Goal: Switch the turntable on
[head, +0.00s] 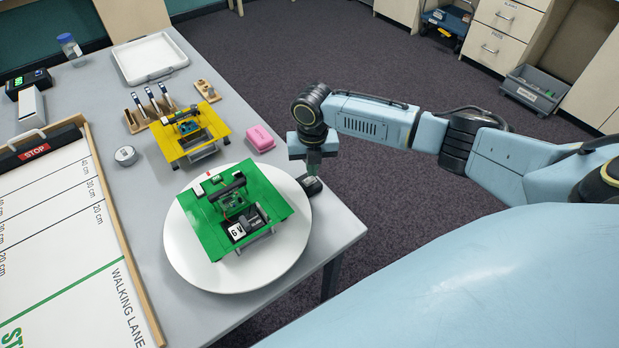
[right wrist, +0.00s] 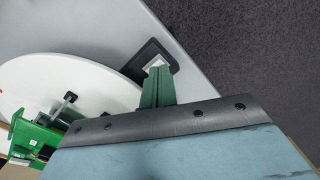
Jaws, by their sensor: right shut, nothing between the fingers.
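The turntable is a white round disc (head: 185,246) near the table's right corner; its edge also shows in the right wrist view (right wrist: 95,82). A green model (head: 265,195) with small parts on it stands on the disc. A small dark switch box (head: 312,187) sits beside the disc at the table edge. In the right wrist view the switch box (right wrist: 148,50) has a pale square face at the fingertips. My right gripper (head: 313,172) is shut and empty, pointing down at the box; its green fingers (right wrist: 158,72) partly cover the pale face. I cannot tell whether they touch. My left gripper is not in view.
A yellow model (head: 205,135), a pink block (head: 260,138), a round metal piece (head: 125,155) and a white tray (head: 150,60) stand farther back. The walking lane board (head: 60,250) lies at left. Carpet (head: 260,60) is open beyond the table's right edge.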

